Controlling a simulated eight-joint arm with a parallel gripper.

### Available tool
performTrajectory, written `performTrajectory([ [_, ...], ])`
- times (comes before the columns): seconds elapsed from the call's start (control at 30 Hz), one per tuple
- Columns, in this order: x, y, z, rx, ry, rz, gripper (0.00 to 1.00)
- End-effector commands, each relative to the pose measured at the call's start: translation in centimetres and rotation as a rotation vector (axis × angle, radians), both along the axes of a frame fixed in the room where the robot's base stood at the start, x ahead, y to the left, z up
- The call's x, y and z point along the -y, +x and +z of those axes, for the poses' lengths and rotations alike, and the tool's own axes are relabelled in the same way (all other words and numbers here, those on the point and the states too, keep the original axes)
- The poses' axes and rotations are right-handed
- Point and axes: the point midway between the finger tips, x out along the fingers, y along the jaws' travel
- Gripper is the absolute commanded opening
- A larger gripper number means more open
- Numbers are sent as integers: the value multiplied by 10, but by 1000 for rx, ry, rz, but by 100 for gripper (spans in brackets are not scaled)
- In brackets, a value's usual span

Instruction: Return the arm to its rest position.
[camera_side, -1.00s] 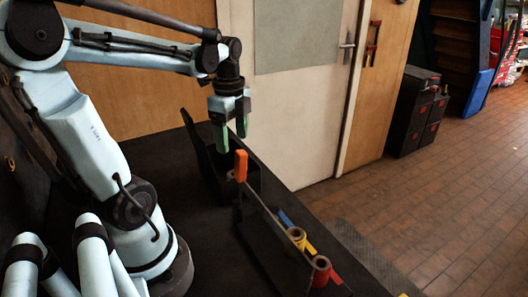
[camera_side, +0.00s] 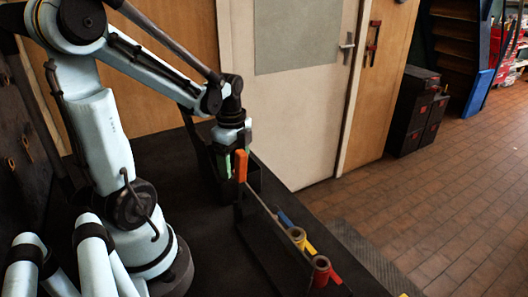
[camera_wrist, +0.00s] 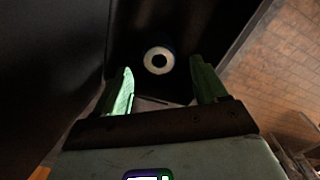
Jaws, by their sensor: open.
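My gripper (camera_side: 233,166) is low over a black bin (camera_side: 249,184) in the side view, its green fingers partly hidden behind an upright orange piece (camera_side: 241,165). In the wrist view my gripper (camera_wrist: 161,66) is open, with the two green fingers well apart. Nothing is visibly held between the fingers. The arm is bent and reaching out from its base.
A black rack (camera_side: 268,245) runs along the table's right part. It carries a tan roll (camera_side: 297,237), a red roll (camera_side: 320,270) and blue and yellow pieces. A white door (camera_side: 300,125) stands behind. Open tiled floor (camera_side: 440,190) lies to the right.

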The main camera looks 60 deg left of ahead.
Motion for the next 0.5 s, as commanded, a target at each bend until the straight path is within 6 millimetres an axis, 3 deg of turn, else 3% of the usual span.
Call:
performTrajectory([
  [0.3,0,0,-33,0,0,0,72],
  [0.5,0,0,-44,0,0,0,72],
])
